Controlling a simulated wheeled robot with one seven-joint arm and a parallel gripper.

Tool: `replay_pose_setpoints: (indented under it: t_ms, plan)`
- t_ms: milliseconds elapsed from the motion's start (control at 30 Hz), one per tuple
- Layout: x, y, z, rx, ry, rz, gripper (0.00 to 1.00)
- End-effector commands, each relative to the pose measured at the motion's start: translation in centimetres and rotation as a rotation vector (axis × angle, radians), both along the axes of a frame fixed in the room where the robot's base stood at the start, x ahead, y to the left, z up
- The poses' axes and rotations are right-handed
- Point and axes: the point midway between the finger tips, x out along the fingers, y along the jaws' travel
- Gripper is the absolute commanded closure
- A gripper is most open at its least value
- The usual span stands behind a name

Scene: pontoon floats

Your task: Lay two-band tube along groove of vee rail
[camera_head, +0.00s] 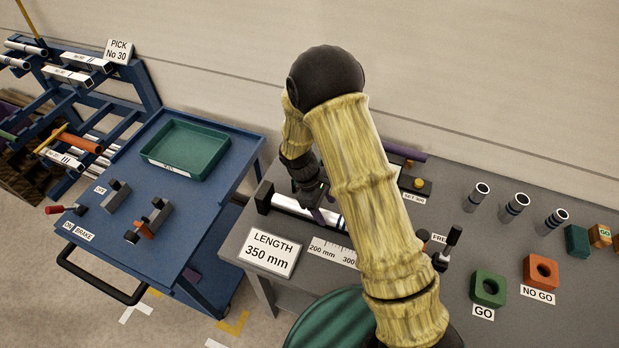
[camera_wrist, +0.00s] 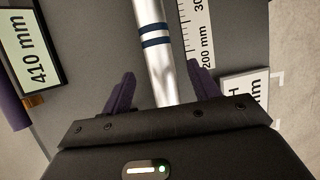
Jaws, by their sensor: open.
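The two-band tube (camera_wrist: 155,42) is silver with two dark blue bands and lies lengthwise under my gripper in the wrist view. Its silver body (camera_head: 290,207) also shows in the head view, beside the ruler on the grey bench. My gripper (camera_wrist: 159,88) is open, with one purple finger on each side of the tube. In the head view my gripper (camera_head: 318,208) is low over the bench, partly hidden by my arm. I cannot make out the vee rail's groove under the tube; a dark end block (camera_head: 264,197) stands at the tube's left end.
A ruler (camera_head: 330,250) and a 350 mm length sign (camera_head: 270,251) are in front of the tube. Several banded tubes (camera_head: 514,206) stand at the right, behind green GO (camera_head: 487,287) and orange NO GO (camera_head: 540,270) blocks. A blue cart (camera_head: 205,225) with a green tray (camera_head: 186,151) is left.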

Motion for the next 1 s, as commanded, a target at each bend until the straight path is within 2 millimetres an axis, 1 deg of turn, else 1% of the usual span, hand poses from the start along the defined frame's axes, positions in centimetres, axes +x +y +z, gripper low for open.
replay_pose_setpoints:
  t_ms: [33, 600, 700, 800, 1000]
  plan:
    - [0.3, 0.5, 0.8, 0.004, -0.006, 0.002, 0.39]
    - [1.9, 4.4, 11.1, 0.003, -0.004, 0.002, 0.39]
    - [2.0, 4.8, 12.2, 0.002, -0.003, 0.001, 0.39]
    - [2.1, 5.0, 12.9, 0.001, -0.001, 0.001, 0.39]
    - [2.1, 5.1, 13.0, 0.001, -0.001, 0.002, 0.39]
